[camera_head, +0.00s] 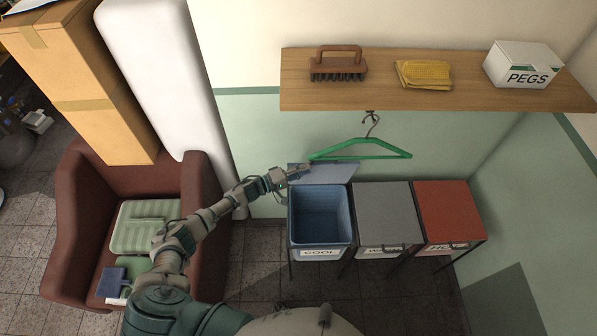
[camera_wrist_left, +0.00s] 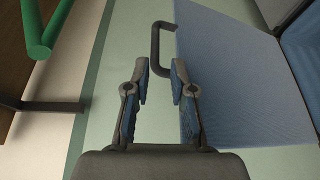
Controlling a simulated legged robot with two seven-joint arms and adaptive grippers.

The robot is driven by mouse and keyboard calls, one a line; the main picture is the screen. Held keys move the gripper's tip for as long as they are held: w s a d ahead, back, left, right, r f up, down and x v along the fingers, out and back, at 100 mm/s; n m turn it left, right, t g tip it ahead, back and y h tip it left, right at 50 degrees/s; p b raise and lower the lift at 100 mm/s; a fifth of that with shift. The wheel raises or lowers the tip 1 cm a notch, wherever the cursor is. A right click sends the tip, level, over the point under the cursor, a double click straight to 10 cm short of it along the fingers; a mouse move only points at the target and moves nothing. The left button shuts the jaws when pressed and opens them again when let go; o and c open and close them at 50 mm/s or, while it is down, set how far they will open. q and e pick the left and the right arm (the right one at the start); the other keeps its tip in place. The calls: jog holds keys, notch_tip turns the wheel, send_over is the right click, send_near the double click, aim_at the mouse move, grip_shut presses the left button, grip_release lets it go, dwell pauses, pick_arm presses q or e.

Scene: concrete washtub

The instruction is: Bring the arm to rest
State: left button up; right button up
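My left arm comes in from the lower left of the head view. Its gripper (camera_head: 291,174) is beside the left edge of the raised lid (camera_head: 330,173) of the blue bin (camera_head: 320,215) labelled COOL. In the left wrist view the two fingers (camera_wrist_left: 159,75) are apart with nothing between them. The lid's dark handle (camera_wrist_left: 160,48) shows just beyond the fingertips, and the blue-grey lid (camera_wrist_left: 225,80) lies to the right of them. The bin stands open and looks empty. My right gripper is not in view.
A grey-lidded bin (camera_head: 384,214) and a red-lidded bin (camera_head: 449,213) stand shut to the right. A green hanger (camera_head: 362,150) hangs under the wooden shelf (camera_head: 440,97), close to the gripper.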

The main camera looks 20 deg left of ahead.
pick_arm(q)
jog(key=shift+v, duration=1.15)
jog(key=s+a+f+m+y+b, duration=0.1)
jog(key=s+a+f+y, duration=0.3)
jog(key=f, duration=0.7)
jog(key=s+f+m+g+y, duration=0.1)
jog(key=s+f+y, duration=0.2)
jog(key=s+f, duration=0.5)
jog(key=s+a+f+m+y+b, duration=0.1)
jog(key=s+a+f+y, duration=0.2)
jog(key=f, duration=1)
jog(key=s+f+m+g+y, duration=0.1)
jog(key=s+f+m+g, duration=0.1)
jog(key=s+f, duration=0.55)
jog(key=s+f+m+g+y, duration=0.15)
jog(key=s+f, duration=0.25)
jog(key=s, duration=0.6)
jog(key=s+f+m+g, duration=0.2)
jog(key=s+f+g, duration=0.1)
jog(key=s, duration=0.9)
jog(key=s+d+f+m+g+y, duration=0.1)
jog(key=s+f+m+g, duration=0.1)
jog(key=s, duration=1)
jog(key=shift+d+f+g+b, duration=0.3)
jog(key=shift+f+g, duration=0.35)
